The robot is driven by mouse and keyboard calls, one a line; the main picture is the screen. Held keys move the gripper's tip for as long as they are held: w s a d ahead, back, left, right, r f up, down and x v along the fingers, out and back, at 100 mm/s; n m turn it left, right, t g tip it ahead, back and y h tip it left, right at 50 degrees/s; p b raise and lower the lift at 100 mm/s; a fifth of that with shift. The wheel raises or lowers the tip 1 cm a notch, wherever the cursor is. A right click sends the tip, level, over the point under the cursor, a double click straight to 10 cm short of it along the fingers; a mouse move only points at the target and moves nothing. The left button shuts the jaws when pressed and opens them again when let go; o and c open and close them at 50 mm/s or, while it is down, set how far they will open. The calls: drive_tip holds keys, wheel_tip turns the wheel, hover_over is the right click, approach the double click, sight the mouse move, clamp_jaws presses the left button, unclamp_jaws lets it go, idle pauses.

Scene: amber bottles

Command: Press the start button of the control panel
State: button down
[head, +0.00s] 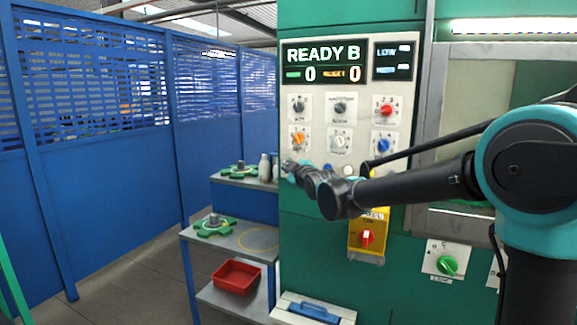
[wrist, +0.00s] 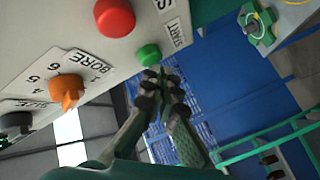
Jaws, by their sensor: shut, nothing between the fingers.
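The control panel (head: 320,115) is a pale plate with knobs and a display reading "READY B", on a green machine. In the wrist view, the round green button (wrist: 149,55) sits at the panel's edge beside a label reading "START" (wrist: 178,34). My gripper (wrist: 162,76) is shut and empty, its fingertips close to the green button; I cannot tell whether they touch it. In the head view my gripper (head: 289,167) is at the panel's lower left edge, and I cannot make out the green button there.
A larger red button (wrist: 115,17) and an orange knob (wrist: 67,91) are near the green button. A yellow box with a red switch (head: 367,237) is below the panel. A shelf cart (head: 232,240) with bottles and a red bin (head: 236,277) stands at the left, before a blue fence (head: 90,170).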

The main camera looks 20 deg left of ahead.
drive_tip(key=shift+w, duration=0.45)
idle(0.5)
drive_tip(key=shift+s, duration=0.85)
drive_tip(key=s, duration=0.5)
drive_tip(key=shift+a, duration=0.2)
idle(0.3)
drive_tip(key=shift+s, duration=0.1)
idle(0.6)
